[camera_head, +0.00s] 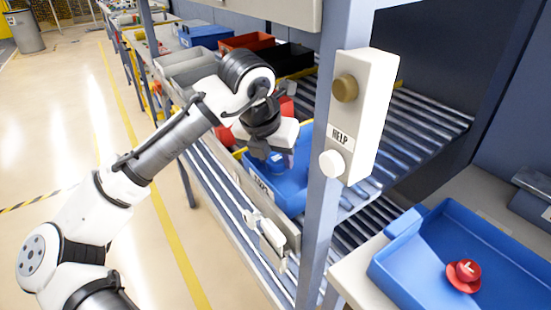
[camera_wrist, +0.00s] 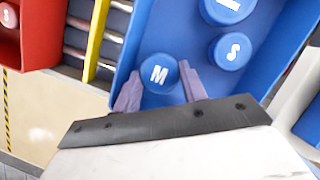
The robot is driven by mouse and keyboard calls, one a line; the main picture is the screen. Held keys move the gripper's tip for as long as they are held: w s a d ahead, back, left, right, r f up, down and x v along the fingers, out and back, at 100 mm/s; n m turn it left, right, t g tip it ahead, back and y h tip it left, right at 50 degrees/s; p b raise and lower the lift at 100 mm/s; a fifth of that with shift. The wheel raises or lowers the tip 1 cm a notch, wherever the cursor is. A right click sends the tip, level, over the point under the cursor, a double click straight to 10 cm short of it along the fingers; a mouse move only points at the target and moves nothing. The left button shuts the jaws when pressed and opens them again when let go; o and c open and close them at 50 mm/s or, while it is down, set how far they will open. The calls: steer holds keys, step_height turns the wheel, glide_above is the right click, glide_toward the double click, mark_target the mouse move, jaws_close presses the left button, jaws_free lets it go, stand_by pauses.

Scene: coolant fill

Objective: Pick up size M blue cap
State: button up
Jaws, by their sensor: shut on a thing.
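In the wrist view a blue cap marked M (camera_wrist: 159,73) sits between the two purple fingertips of my gripper (camera_wrist: 159,88). My gripper is shut on this cap, inside or just above a blue bin (camera_wrist: 255,70); the exact height cannot be told. Another blue cap marked S (camera_wrist: 231,51) and a larger blue cap (camera_wrist: 228,8), cut off by the top edge, lie in the same bin. In the head view my gripper (camera_head: 277,160) reaches down into the blue bin (camera_head: 292,190), and my wrist hides most of the cap area.
A red bin (camera_wrist: 38,35) with red caps is beside the blue bin, past a yellow divider (camera_wrist: 96,40). A post with a HELP button box (camera_head: 360,115) stands close right of my arm. A blue tray (camera_head: 420,260) with a red cap (camera_head: 464,275) is at the right.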

steer(key=shift+r, duration=0.65)
steer(key=shift+s+f+t+b, duration=0.2)
steer(key=shift+t+b, duration=0.1)
steer(key=shift+b, duration=0.15)
steer(key=shift+s+a+f+t+h+b, duration=0.1)
steer(key=shift+s+a+t+h+b, duration=0.1)
steer(key=shift+t+h+b, duration=0.25)
steer(key=shift+s+a+f+t+h+b, duration=0.1)
steer(key=shift+s+a+t+h+b, duration=0.1)
steer(key=shift+t+h+b, duration=0.25)
step_height(320, 180, up, 7)
steer(key=s, duration=0.2)
steer(key=s+a+g+y, duration=0.1)
steer(key=s+a, duration=0.4)
steer(key=s, duration=0.4)
steer(key=s+a+r+g, duration=0.1)
steer(key=s+a, duration=0.5)
steer(key=s, duration=0.3)
steer(key=shift+r+y, duration=0.15)
steer(key=shift+y, duration=0.25)
